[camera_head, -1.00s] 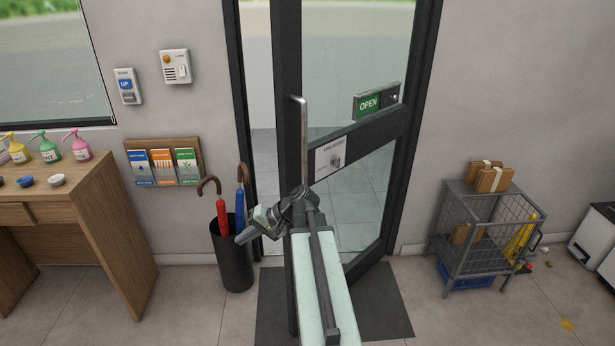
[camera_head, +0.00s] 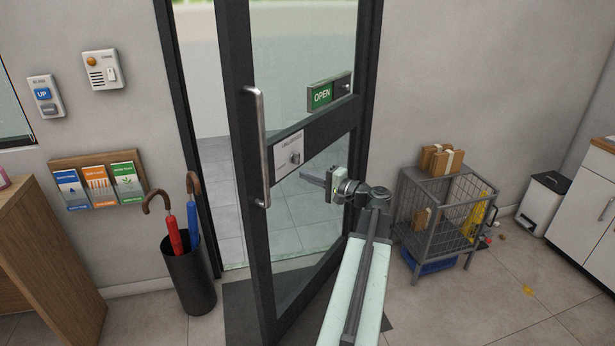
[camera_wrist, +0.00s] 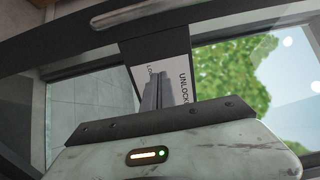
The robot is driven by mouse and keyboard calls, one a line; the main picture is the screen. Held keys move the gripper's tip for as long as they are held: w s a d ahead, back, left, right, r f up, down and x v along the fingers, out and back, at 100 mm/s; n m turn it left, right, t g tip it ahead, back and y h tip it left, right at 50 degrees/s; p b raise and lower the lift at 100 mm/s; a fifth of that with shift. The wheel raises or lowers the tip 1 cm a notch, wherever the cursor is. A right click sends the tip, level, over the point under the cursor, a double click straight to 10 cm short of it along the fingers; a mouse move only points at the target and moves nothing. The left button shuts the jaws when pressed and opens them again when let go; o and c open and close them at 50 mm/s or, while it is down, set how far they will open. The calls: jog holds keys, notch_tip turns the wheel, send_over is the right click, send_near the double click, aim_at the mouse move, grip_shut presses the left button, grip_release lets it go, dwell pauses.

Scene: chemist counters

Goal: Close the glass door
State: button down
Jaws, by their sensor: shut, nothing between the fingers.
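The glass door (camera_head: 310,206) has a dark frame and stands ajar, swung into the room, with a gap on its left side by the jamb. A long metal pull handle (camera_head: 262,150) is on its left stile. A white lock plate (camera_head: 288,156) and a green OPEN sign (camera_head: 322,96) are on it. My gripper (camera_head: 306,177) is shut and empty, pointing left in front of the door's lower pane, right of the handle. In the wrist view, my gripper (camera_wrist: 158,75) is shut in front of the lock plate (camera_wrist: 181,78). I cannot tell if it touches the door.
A dark umbrella stand (camera_head: 190,283) with two umbrellas is left of the doorway. A wire cart (camera_head: 440,215) with parcels stands to the right. A wooden counter (camera_head: 45,265) is at far left, a white cabinet (camera_head: 590,205) at far right. A dark mat (camera_head: 240,300) lies under the door.

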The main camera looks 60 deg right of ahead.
aim_at(274, 164)
jog(key=w, duration=1)
jog(key=shift+w+a, duration=0.1)
